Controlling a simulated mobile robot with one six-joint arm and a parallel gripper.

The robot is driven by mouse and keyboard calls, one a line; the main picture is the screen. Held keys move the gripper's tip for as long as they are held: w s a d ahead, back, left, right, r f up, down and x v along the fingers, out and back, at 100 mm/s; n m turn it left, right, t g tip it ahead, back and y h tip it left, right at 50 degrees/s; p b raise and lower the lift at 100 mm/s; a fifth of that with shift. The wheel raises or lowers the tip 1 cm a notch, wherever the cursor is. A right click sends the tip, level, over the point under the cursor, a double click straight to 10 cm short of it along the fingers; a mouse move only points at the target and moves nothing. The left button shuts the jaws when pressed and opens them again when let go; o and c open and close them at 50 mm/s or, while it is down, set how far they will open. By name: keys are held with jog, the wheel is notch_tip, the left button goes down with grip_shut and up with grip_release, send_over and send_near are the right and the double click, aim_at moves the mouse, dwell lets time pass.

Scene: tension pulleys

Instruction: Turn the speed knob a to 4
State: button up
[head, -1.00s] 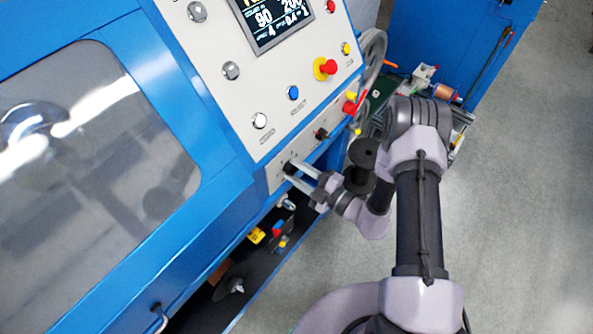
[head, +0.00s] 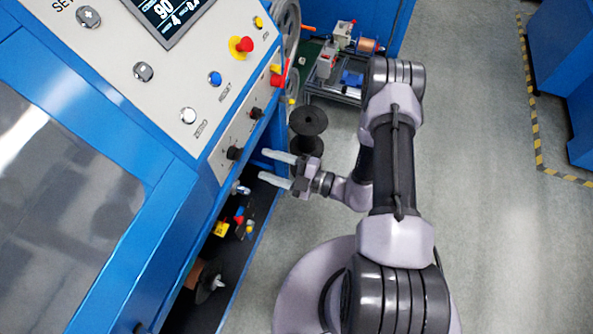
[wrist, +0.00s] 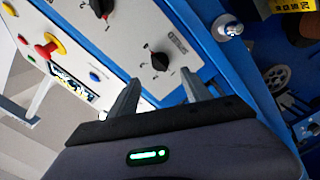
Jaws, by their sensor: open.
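Two black rotary knobs sit on the light lower panel. The nearer knob (head: 234,153) is at the panel's lower left end, and the other knob (head: 256,113) is further up. In the wrist view the nearer knob (wrist: 160,61) shows beyond my fingertips, with scale marks around it too small to read. The second knob (wrist: 102,7) is cut by the top edge. I cannot read which knob is marked a. My gripper (head: 262,165) is open and empty, its fingers pointing at the panel with a gap before the nearer knob. The gripper also shows in the wrist view (wrist: 160,77).
Above the knobs, the control panel carries a screen (head: 170,12), a blue button (head: 215,78), a white button (head: 188,115) and a red emergency button (head: 243,44). A black spool (head: 308,121) stands beyond my gripper. Grey floor (head: 480,200) is open at right.

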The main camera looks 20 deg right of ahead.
jog(key=v, duration=0.8)
jog(key=shift+s, duration=0.15)
jog(key=shift+d, duration=0.1)
jog(key=s+a+r+n+g+h+b, duration=0.15)
jog(key=r+n+g, duration=0.25)
jog(key=n, duration=0.5)
jog(key=s+a+r+n+g+h+b, duration=0.1)
jog(key=s+a+r+n+g+b, duration=0.2)
jog(key=n, duration=0.5)
jog(key=s+a+r+n+g+h+b, duration=0.1)
jog(key=s+a+r+n+g, duration=0.1)
jog(key=r+n+g, duration=0.5)
jog(key=s+d+r+n+t+h+b, duration=0.1)
jog(key=s+r+n+t+h+b, duration=0.1)
jog(key=n, duration=0.8)
jog(key=s+d+r+n+t+h+b, duration=0.2)
jog(key=n+t+h, duration=0.4)
jog(key=n, duration=0.5)
notch_tip(320, 180, up, 2)
jog(key=shift+s+r+n+t+h+b, duration=0.25)
jog(key=shift+s+t+h+b, duration=0.2)
jog(key=shift+s, duration=0.5)
